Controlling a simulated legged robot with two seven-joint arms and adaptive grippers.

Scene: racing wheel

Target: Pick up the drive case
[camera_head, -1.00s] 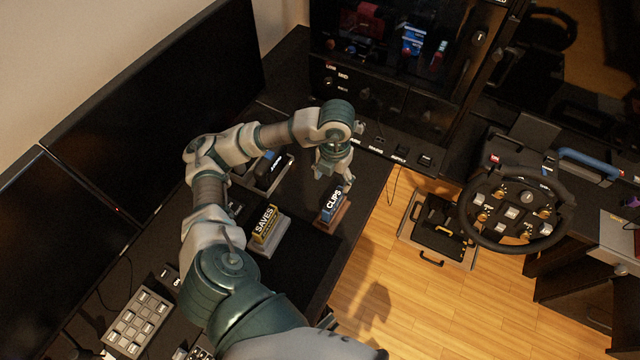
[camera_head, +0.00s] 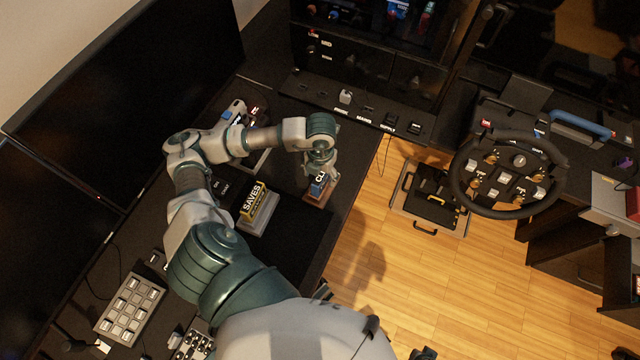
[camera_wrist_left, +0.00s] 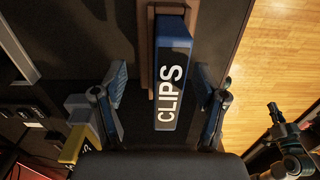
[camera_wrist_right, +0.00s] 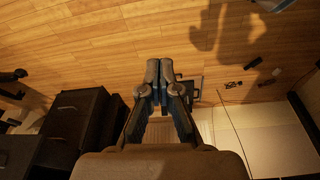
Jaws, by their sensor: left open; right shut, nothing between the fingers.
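A blue case lettered CLIPS (camera_head: 320,183) stands in a brown wooden stand on the dark desk; the blue case also shows large in the left wrist view (camera_wrist_left: 172,75). My left gripper (camera_head: 320,163) is just above it and partly hides it. In the left wrist view my left gripper (camera_wrist_left: 161,78) is open, with one finger on each side of the blue case and visible gaps between. A yellow case lettered SAVES (camera_head: 253,202) stands in a grey stand to the left. My right gripper (camera_wrist_right: 160,72) is shut and empty above the wooden floor.
Monitors (camera_head: 130,85) line the desk's left side. A button pad (camera_head: 130,308) lies at the lower left. Open wooden floor (camera_head: 400,280) lies right of the desk.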

